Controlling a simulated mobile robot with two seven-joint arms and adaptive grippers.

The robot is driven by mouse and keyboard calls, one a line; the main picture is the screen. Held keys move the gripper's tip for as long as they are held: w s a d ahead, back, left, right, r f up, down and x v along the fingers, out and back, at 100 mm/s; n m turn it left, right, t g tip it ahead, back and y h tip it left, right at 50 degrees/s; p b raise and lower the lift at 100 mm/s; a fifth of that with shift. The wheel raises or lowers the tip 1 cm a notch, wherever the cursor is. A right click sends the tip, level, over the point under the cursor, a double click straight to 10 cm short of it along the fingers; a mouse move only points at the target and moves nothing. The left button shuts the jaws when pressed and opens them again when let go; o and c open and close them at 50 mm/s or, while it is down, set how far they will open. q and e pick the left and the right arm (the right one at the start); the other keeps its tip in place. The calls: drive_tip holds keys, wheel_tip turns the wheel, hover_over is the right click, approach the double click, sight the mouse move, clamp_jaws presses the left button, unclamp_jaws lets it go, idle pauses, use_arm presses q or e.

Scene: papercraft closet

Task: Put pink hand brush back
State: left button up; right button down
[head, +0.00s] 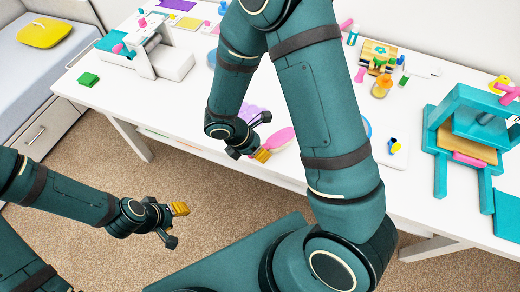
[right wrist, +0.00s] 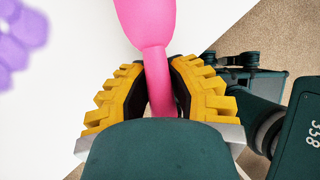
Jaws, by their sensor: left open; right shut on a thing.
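The pink hand brush (head: 279,139) is at the front edge of the white table in the head view. In the right wrist view the brush (right wrist: 150,20) shows its wide pink part at the top and its handle between the yellow fingers. My right gripper (right wrist: 160,85) is shut on the handle; it also shows in the head view (head: 262,153). Whether the brush touches the table cannot be told. My left gripper (head: 178,222) is open and empty above the carpet, left of the table's front edge and away from the brush.
A purple scalloped piece (head: 252,113) lies behind the brush. A teal press (head: 466,120) stands at the right. Small tools and a wooden stand (head: 378,50) are at the back.

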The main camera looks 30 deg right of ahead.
drive_tip(key=shift+f, duration=0.35)
drive_tip(key=c, duration=0.9)
unclamp_jaws()
drive_tip(key=shift+o, duration=0.2)
drive_tip(key=shift+r, duration=0.15)
drive_tip(key=v, duration=1.2)
